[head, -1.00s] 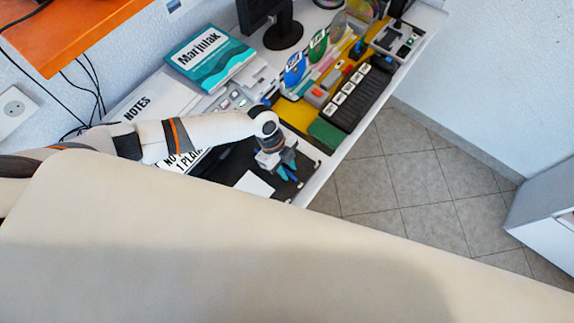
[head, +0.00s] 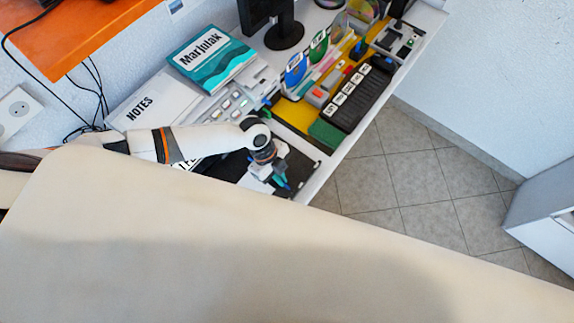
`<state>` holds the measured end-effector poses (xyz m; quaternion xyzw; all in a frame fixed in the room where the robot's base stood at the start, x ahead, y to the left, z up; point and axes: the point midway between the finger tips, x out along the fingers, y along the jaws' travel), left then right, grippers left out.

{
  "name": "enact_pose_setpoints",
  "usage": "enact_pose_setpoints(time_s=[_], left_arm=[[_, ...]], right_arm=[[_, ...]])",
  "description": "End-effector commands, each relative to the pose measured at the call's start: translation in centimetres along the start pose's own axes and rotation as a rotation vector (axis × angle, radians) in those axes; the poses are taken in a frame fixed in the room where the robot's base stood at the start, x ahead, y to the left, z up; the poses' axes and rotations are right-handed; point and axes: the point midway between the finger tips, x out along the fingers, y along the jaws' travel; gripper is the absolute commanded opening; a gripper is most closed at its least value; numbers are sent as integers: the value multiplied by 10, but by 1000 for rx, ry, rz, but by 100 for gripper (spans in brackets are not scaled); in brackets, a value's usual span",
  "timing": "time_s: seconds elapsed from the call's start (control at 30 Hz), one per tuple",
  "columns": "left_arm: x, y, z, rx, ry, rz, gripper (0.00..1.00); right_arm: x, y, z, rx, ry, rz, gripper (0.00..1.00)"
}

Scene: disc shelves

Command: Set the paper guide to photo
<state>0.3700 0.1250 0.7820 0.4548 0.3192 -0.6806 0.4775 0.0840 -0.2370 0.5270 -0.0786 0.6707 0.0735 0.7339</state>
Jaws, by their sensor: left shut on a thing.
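The black printer-like tray (head: 228,168) lies at the near end of the desk, partly covered by my left arm and cut off by my pale body in front. My left gripper (head: 282,184) is low over the right part of this black area, pointing down. It is shut on a small part there, which looks like the paper guide; the fingers hide most of it. A white sheet or panel shows beside the gripper, mostly covered now. The photo mark cannot be read. My right gripper is not in view.
A green block (head: 325,134), a black rack with white labels (head: 358,98) and upright discs (head: 296,68) stand farther along the desk. A teal book (head: 211,55) and white notes box (head: 150,108) lie behind. Floor (head: 400,185) is clear on the right.

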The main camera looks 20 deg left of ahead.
Motion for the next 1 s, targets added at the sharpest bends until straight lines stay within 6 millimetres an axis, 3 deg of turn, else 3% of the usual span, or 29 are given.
enact_pose_setpoints(time_s=[0.1,0.2,0.5,0.53,0.63,1.0], left_arm=[[-2,-26,0,-2,2,-6,0],[-1,-34,0,0,0,-3,0],[0,-34,0,1,0,-1,0],[0,-34,0,1,0,-1,11],[0,-34,0,1,0,-1,27],[-5,-34,0,1,1,-1,28]], right_arm=[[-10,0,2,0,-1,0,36],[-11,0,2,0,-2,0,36],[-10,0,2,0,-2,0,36],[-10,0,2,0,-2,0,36],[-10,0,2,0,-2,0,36],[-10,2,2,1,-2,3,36]])
